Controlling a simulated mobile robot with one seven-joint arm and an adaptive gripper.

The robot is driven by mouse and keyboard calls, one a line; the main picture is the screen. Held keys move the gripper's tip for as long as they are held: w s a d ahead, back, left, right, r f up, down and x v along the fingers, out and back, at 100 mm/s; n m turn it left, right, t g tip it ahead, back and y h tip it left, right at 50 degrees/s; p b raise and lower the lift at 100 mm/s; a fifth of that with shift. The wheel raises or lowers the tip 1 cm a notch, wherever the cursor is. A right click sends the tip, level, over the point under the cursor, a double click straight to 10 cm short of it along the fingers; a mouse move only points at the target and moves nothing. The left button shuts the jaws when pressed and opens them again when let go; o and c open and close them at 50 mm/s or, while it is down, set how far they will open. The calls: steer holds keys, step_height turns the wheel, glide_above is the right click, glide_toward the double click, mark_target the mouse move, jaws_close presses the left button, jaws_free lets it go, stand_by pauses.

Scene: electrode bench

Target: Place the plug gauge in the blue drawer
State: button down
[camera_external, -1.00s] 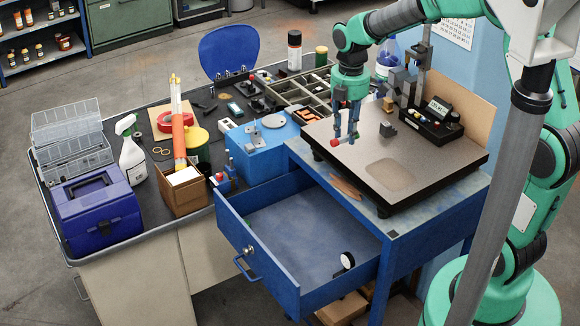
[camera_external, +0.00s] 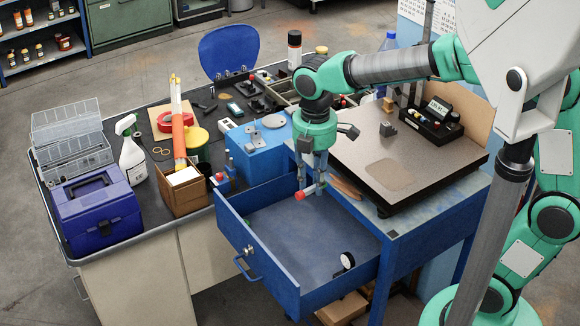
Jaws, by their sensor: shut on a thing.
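My gripper (camera_external: 311,190) points down over the back part of the open blue drawer (camera_external: 262,276). It is shut on the plug gauge (camera_external: 301,195), whose red end shows at the left of the fingers. The gauge lies roughly level; its rest is partly hidden by the fingers. It appears to be above the drawer floor, though the exact height is hard to tell. A round dial with a white face (camera_external: 347,261) lies in the drawer at the front right.
A blue box (camera_external: 262,157) stands left of my arm. The drawer's middle floor is clear.

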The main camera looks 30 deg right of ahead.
glide_above(309, 285)
steer(key=s+a, duration=0.2)
step_height(309, 285, down, 30)
steer(key=shift+d+r, duration=0.2)
steer(key=shift+f+b, duration=0.8)
steer(key=shift+f, duration=2.3)
steer(key=shift+f+b, duration=0.5)
steer(key=shift+f, duration=1.4)
steer(key=shift+f, duration=0.15)
steer(key=c, duration=1.5)
jaws_free()
steer(key=shift+o, duration=0.2)
